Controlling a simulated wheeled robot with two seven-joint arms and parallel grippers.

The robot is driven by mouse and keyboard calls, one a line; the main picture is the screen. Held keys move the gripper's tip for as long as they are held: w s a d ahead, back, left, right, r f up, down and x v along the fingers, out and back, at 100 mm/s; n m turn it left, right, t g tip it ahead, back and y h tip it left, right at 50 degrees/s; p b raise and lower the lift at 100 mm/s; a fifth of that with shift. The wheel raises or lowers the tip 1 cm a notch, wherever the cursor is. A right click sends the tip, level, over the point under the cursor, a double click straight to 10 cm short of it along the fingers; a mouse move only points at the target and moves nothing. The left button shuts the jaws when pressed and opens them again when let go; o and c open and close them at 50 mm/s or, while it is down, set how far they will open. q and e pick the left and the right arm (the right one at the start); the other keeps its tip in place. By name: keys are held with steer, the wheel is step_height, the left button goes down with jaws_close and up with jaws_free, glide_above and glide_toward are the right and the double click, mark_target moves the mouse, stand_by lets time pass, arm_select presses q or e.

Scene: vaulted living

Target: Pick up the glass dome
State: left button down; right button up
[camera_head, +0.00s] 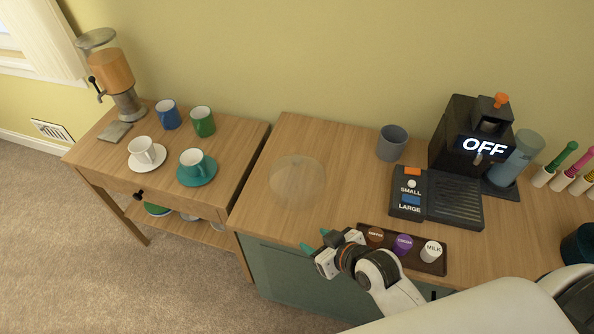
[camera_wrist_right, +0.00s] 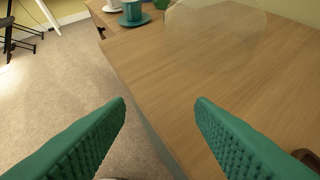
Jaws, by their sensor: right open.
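A clear, nearly invisible glass dome (camera_head: 293,180) stands on the left part of the wooden cabinet top. In the right wrist view the glass dome (camera_wrist_right: 215,30) shows at the top, beyond the fingers and apart from them. My right gripper (camera_head: 313,244) is at the cabinet's front edge, in front of and slightly right of the dome. Its green ribbed fingers (camera_wrist_right: 160,105) are wide apart with nothing between them. My left gripper is not in view.
A tray (camera_head: 440,263) with several labelled pods lies right of my right gripper. The coffee machine (camera_head: 467,145) and a grey cup (camera_head: 392,143) stand behind. A lower side table (camera_head: 115,165) at left holds cups, saucers and a dispenser. The top around the dome is clear.

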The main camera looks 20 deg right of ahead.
mark_target(300, 162)
steer(key=w+r+t, duration=0.1)
steer(key=w, duration=0.1)
steer(key=w+r+t, duration=0.1)
steer(key=w+t, duration=0.1)
steer(key=w+r+t+y, duration=0.1)
steer(key=w, duration=0.1)
steer(key=shift+d, duration=0.3)
steer(key=w+r+t, duration=0.1)
steer(key=w, duration=0.2)
steer(key=w+d+r+m+t+h+p, duration=0.1)
steer(key=w, duration=0.2)
steer(key=w+r+t, duration=0.1)
steer(key=w+t, duration=0.1)
steer(key=w, duration=0.2)
steer(key=shift+w+d+m+p, duration=0.1)
steer(key=shift+d+m+p, duration=0.3)
steer(key=p+x, duration=0.1)
steer(key=x, duration=0.3)
steer(key=shift+w, duration=0.35)
steer(key=shift+s, duration=0.1)
steer(key=shift+c, duration=0.9)
steer(key=shift+r, duration=0.1)
jaws_close()
